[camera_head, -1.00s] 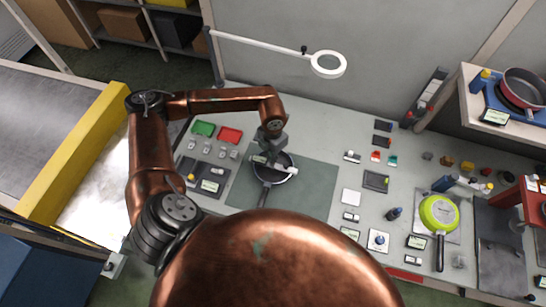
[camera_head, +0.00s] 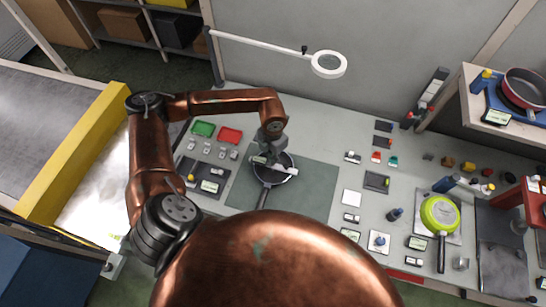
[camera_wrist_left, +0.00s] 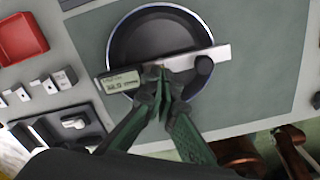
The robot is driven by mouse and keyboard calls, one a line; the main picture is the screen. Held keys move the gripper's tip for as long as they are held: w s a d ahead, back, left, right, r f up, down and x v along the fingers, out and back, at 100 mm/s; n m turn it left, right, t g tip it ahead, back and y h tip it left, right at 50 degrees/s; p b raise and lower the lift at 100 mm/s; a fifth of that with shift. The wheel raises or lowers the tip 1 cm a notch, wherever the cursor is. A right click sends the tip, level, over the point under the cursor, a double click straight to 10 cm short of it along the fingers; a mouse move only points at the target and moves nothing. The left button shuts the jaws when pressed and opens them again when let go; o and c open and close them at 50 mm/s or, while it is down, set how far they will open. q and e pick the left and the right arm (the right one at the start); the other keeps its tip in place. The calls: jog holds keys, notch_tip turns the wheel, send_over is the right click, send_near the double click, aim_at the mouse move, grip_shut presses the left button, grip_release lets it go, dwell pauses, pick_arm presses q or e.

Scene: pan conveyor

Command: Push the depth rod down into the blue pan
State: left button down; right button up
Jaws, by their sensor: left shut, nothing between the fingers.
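The blue pan (camera_head: 277,181) sits on the grey-green mat with its dark handle towards me. In the left wrist view the pan (camera_wrist_left: 150,38) has a dark blue inside and a pale rim. A depth gauge lies across the pan's rim; its pale bar (camera_wrist_left: 208,57) and its body with a display (camera_wrist_left: 122,82) show on either side of my fingers. My left gripper (camera_wrist_left: 160,76) is shut and empty, with its tips over the middle of the gauge. It also shows over the pan in the head view (camera_head: 270,153). The rod's lower end is hidden.
A green tray (camera_head: 204,129) and a red tray (camera_head: 230,135) lie left of the mat (camera_head: 318,187). A green pan (camera_head: 440,212) and several small parts are at the right. A magnifier lamp (camera_head: 329,64) reaches over the back.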

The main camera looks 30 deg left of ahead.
pick_arm(q)
notch_tip(320, 180, up, 9)
jog(key=p, duration=0.4)
dwell(0.6)
dwell(0.4)
